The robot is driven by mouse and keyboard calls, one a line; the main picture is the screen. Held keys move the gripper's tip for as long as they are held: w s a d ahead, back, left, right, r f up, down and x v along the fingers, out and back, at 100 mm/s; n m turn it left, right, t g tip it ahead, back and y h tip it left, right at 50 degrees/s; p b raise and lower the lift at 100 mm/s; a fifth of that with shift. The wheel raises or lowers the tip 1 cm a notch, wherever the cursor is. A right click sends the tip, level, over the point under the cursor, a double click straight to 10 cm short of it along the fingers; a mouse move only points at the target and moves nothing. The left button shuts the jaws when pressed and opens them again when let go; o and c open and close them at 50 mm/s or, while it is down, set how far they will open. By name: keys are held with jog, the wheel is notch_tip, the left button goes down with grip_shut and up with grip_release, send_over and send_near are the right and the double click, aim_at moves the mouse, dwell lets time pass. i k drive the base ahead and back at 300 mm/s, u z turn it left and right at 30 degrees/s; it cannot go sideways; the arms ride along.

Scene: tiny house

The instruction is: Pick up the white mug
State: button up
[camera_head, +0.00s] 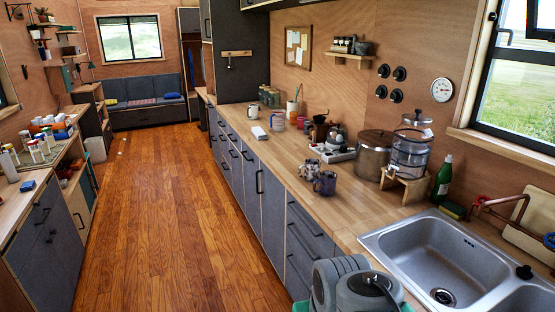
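A small white mug (253,111) stands upright on the far part of the wooden counter (285,160), near its front edge. A pale, bluish-grey mug (278,121) stands a little nearer and to the right. A dark grey-purple mug (325,183) stands much nearer, at the counter's front edge. Grey rounded parts of my arm show at the bottom, right of centre, well short of the white mug. My gripper's fingers do not show.
A pot (373,155), a glass dispenser (409,153) on a wooden stand and a green bottle (442,180) stand along the back. A steel sink (435,250) is nearer, at right. The wooden floor (170,220) between the counters is clear.

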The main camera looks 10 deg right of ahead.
aim_at(311, 166)
jog(key=u, duration=0.5)
jog(key=i, duration=2.35)
jog(key=u, duration=0.25)
